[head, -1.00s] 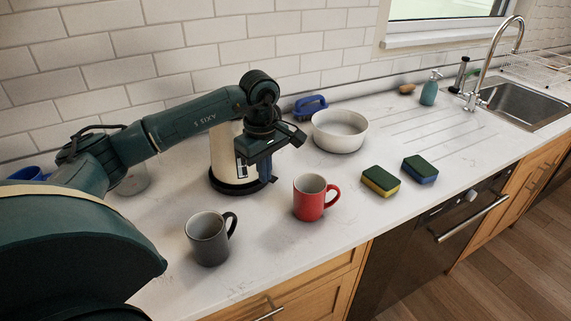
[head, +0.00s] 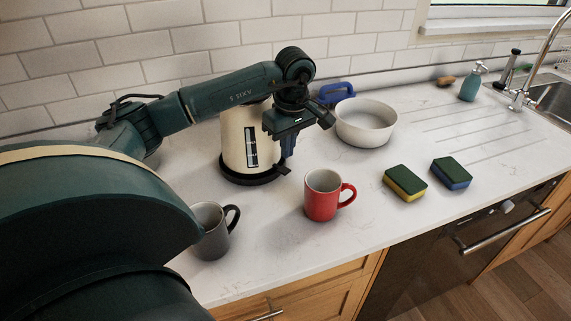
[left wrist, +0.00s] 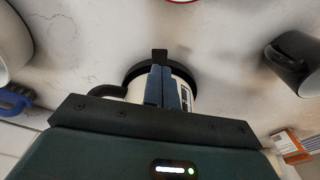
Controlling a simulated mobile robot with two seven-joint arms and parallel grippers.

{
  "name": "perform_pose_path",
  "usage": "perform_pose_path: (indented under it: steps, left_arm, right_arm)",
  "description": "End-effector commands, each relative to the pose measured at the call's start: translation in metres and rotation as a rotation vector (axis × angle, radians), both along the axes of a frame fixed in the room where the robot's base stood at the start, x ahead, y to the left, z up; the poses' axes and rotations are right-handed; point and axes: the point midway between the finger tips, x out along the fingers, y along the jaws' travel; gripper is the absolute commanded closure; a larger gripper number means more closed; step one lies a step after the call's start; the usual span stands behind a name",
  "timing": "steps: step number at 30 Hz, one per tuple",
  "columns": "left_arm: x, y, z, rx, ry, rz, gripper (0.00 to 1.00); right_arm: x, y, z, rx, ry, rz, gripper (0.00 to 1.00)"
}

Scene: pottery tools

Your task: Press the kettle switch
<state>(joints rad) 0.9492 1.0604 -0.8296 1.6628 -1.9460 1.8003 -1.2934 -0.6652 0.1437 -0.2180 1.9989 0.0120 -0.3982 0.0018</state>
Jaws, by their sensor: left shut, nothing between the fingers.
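The cream kettle (head: 237,141) stands upright on its black base (head: 240,178) on the counter, with a level window on its side. My left arm and gripper partly cover it. A small black tab, apparently the switch (head: 284,170), juts out from the base. It also shows in the left wrist view as the switch tab (left wrist: 159,55), just beyond the fingertips. My left gripper (head: 287,154) is shut and empty, fingers pointing down beside the kettle, above the tab. In the left wrist view its blue fingers (left wrist: 161,70) overlap the kettle and base; contact cannot be told.
A red mug (head: 321,197) stands in front of the kettle, and a grey mug (head: 209,243) is partly behind my arm. A white bowl (head: 366,128) and blue-handled brush (head: 336,93) are right of the gripper. Two sponges (head: 405,190) (head: 451,181) lie farther right.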

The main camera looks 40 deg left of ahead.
Motion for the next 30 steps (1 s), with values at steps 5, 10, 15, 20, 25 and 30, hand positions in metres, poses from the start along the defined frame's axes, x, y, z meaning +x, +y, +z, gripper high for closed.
perform_pose_path:
  steps: [5, 10, 15, 20, 25, 30]
  left_arm:
    - [0.0, 0.002, -0.029, -0.001, 0.0, 0.001, 1.0]
    - [0.001, 0.004, -0.04, -0.001, 0.0, 0.001, 1.0]
    - [0.001, 0.004, -0.043, -0.001, 0.0, 0.001, 1.0]
    - [0.001, 0.004, -0.043, -0.001, 0.0, 0.001, 1.0]
    - [0.001, 0.004, -0.044, -0.001, 0.0, 0.001, 1.0]
    - [0.0, 0.004, -0.056, -0.001, 0.001, 0.001, 1.0]
  right_arm:
    - [0.007, 0.006, -0.002, 0.011, -0.047, 0.022, 0.64]
    - [0.009, 0.014, -0.001, 0.021, -0.068, 0.041, 0.64]
    - [0.01, 0.015, 0.002, 0.026, -0.079, 0.044, 0.64]
    - [0.01, 0.015, 0.003, 0.026, -0.079, 0.045, 0.64]
    - [0.01, 0.015, 0.002, 0.026, -0.078, 0.044, 0.64]
    - [0.008, 0.015, -0.008, 0.026, -0.074, 0.044, 0.64]
